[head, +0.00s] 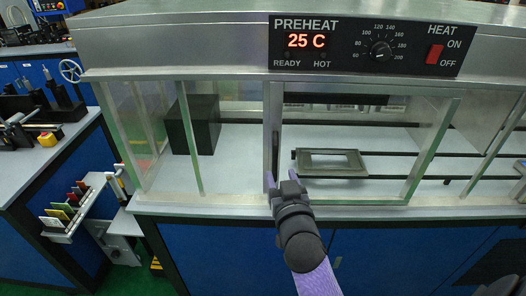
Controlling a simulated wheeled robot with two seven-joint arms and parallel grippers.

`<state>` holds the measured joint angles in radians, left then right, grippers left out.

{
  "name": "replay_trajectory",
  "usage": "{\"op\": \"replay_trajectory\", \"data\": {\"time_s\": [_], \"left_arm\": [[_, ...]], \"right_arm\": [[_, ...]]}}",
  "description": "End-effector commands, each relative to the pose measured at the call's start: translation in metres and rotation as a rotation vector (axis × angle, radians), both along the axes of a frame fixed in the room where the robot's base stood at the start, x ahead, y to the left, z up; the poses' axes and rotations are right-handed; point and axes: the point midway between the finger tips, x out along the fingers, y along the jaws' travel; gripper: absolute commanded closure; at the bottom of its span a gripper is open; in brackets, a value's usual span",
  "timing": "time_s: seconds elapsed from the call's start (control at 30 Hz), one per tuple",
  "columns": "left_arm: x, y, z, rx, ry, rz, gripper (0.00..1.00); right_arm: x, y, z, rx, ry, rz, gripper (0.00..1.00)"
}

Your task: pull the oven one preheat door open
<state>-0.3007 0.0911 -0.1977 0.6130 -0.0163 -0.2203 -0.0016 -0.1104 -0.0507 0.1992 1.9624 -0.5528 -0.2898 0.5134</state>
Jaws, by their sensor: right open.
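The preheat oven is a long metal and glass cabinet with a control panel (368,45) reading PREHEAT 25 C. Its glass preheat door (345,108) spans the middle of the front, with a vertical metal strip (273,120) at its left edge. My right gripper (281,177) is open at the lower end of this strip, its two purple-tipped fingers pointing up at it. One finger appears on each side of the strip; I cannot tell whether they touch it. My left gripper is not in view.
Inside the oven are a black block (193,124) at the left and a metal frame (331,163) on dark rails.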

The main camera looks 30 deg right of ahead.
Motion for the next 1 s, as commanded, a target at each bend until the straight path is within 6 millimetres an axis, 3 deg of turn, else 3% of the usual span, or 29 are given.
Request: {"op": "replay_trajectory", "data": {"time_s": [0.1, 0.3, 0.67, 0.9, 1.0], "left_arm": [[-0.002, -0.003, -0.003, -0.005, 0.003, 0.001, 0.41], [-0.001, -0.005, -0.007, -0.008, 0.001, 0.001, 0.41], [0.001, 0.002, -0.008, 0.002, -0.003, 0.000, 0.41], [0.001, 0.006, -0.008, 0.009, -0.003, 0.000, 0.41], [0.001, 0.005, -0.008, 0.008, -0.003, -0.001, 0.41]], "right_arm": [[0.029, -0.011, 0.000, -0.004, -0.002, 0.001, 0.47], [0.060, -0.022, -0.001, -0.002, 0.000, 0.001, 0.47], [0.069, -0.025, 0.000, -0.001, 0.001, 0.001, 0.47], [0.069, -0.025, -0.001, -0.001, 0.001, 0.001, 0.96], [0.069, -0.025, -0.001, -0.001, 0.001, 0.001, 1.00]]}}
